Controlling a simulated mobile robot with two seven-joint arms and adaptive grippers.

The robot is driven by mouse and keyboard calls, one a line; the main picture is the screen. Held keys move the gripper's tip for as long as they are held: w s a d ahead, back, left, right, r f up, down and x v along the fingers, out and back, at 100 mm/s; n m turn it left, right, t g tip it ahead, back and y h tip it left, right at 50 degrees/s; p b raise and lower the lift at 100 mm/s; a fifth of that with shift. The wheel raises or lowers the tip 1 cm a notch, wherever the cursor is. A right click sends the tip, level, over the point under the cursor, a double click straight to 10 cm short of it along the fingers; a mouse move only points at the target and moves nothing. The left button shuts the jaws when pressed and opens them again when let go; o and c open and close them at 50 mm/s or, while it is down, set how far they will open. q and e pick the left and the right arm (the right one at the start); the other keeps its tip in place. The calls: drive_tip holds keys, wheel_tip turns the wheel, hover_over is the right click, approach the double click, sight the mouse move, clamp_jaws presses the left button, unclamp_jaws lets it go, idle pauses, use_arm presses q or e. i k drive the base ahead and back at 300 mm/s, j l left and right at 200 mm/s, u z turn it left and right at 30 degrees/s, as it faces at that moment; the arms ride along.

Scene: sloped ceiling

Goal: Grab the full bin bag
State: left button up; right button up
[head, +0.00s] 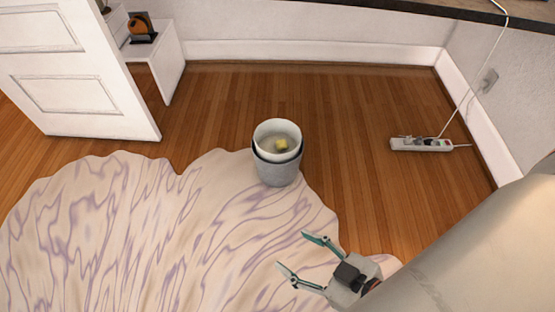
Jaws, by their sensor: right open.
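A small grey bin (278,171) stands upright on the floor near the middle of the head view, at the edge of a rug. A pale liner or inner rim (264,129) lines its top, with a dark band below it. A small yellow item (281,145) lies inside. I cannot tell whether the liner is the bin bag. My right gripper (298,254) is open and empty, below and slightly right of the bin, apart from it. My left gripper is not in view.
A pale, purple-veined rug (150,230) covers the lower left. A white door (80,75) and white side table (158,65) stand upper left. A power strip (420,145) with a cable lies on the right. Wood floor around the bin is clear.

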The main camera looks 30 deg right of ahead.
sight(269, 131)
drive_tip(key=i+l+z, duration=0.2)
drive_tip(key=l, duration=0.25)
drive_tip(key=i+l+z, duration=0.25)
drive_tip(key=l, duration=0.2)
drive_tip(key=i+l+z, duration=0.2)
drive_tip(key=l, duration=0.2)
drive_tip(key=i+l+z, duration=0.25)
drive_tip(key=i+l, duration=0.15)
drive_tip(key=i, duration=0.35)
